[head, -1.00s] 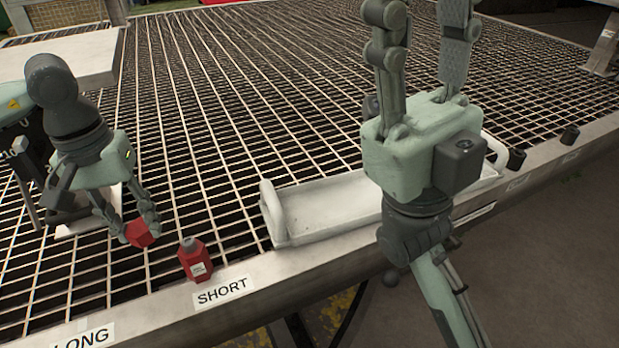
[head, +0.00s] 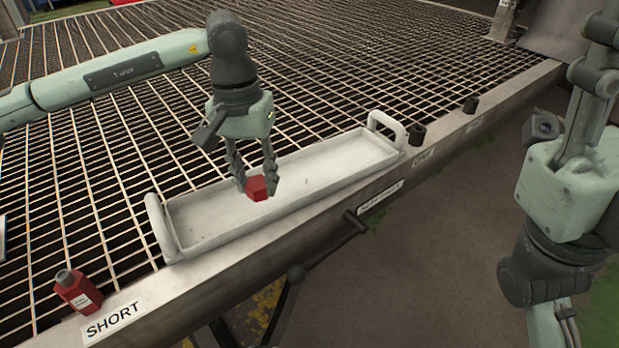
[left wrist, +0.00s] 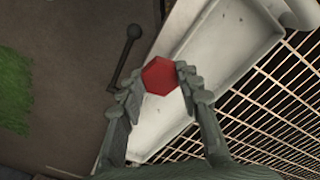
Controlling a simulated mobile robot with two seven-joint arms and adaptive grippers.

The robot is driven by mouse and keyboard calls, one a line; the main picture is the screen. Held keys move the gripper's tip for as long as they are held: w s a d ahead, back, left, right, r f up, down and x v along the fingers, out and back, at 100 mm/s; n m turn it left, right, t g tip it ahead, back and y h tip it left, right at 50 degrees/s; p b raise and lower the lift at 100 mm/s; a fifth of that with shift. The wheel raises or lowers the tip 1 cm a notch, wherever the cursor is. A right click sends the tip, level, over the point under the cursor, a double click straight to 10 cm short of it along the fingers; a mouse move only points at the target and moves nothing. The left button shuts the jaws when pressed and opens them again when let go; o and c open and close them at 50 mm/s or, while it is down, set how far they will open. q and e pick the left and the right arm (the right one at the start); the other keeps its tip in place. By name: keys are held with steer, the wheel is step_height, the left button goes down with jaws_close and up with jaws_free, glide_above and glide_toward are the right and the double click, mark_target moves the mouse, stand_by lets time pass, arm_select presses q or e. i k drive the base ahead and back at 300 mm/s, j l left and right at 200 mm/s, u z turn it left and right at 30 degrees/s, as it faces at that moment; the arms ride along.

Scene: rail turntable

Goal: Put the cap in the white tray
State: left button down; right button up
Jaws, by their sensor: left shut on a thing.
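My left gripper (head: 255,184) is shut on a red hexagonal piece (head: 257,189), with a finger on each side of it. The piece also shows between the fingertips in the left wrist view (left wrist: 160,76). The long white tray (head: 160,226) lies along the table edge, with a raised handle at each end. The held piece overlaps the tray's middle, near its front side; its height above the tray is hard to judge. The tray looks empty. I cannot tell for sure which piece is the cap. My right gripper (head: 600,70) is at the right edge, away from the tray, its fingers partly cut off.
A red piece with a grey top (head: 78,291) stands by the SHORT label (head: 113,319). Dark small cylinders (head: 417,134) stand on the table rim beyond the tray's right end. A dark lever with a ball (head: 297,274) sticks out below the rim. The grating behind the tray is clear.

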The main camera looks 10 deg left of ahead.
mark_target(342, 164)
steer(key=i+l, duration=0.25)
steer(key=l, duration=0.2)
steer(key=i+l, duration=0.55)
steer(key=l, duration=0.3)
